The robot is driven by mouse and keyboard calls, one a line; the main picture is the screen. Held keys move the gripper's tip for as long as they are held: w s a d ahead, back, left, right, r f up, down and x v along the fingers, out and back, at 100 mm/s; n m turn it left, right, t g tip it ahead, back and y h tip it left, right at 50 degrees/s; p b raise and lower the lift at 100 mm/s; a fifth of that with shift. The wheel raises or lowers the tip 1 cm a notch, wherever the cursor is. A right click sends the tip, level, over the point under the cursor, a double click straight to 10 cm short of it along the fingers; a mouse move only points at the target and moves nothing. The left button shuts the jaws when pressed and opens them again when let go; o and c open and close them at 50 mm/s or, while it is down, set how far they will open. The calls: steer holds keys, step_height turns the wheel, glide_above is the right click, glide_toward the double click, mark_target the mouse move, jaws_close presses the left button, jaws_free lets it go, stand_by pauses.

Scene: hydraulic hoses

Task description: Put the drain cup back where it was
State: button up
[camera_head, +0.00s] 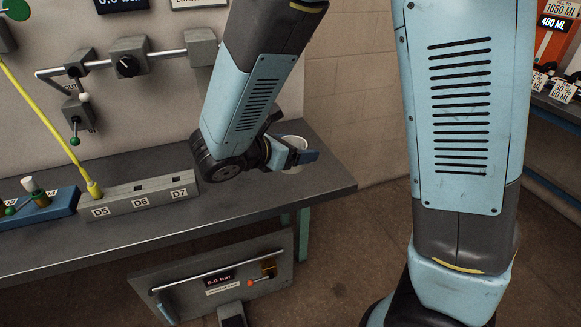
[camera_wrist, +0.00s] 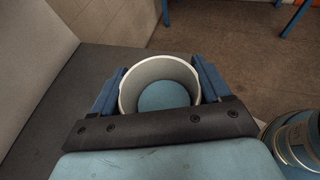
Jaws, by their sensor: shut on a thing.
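The drain cup (camera_head: 294,143) is a pale, round, open-topped cup near the right end of the grey bench. In the wrist view the cup (camera_wrist: 160,68) shows its whitish rim and an inside with a blue-grey bottom. My gripper (camera_head: 292,158) has its blue fingers on either side of the cup. In the wrist view my gripper (camera_wrist: 160,90) is shut on the cup, with one finger against each side. The cup looks upright. Its base is hidden, so I cannot tell whether it touches the bench.
The grey bench (camera_head: 262,205) is bare around the cup. A grey block labelled D5, D6 and D7 (camera_head: 140,198) stands to the left, with a yellow hose (camera_head: 45,125) at D5. A blue block (camera_head: 40,208) with valves sits further left. A panel with valves (camera_head: 125,66) rises behind.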

steer(key=w+f, duration=0.2)
steer(key=w, duration=0.2)
steer(key=w+f, duration=0.3)
steer(key=w, duration=0.1)
steer(key=w+f, duration=0.3)
steer(key=w, duration=0.1)
steer(key=shift+f, duration=0.1)
steer(key=shift+w+f, duration=0.6)
steer(key=shift+f, duration=1.6)
steer(key=o, duration=1.1)
steer(key=shift+f, duration=0.1)
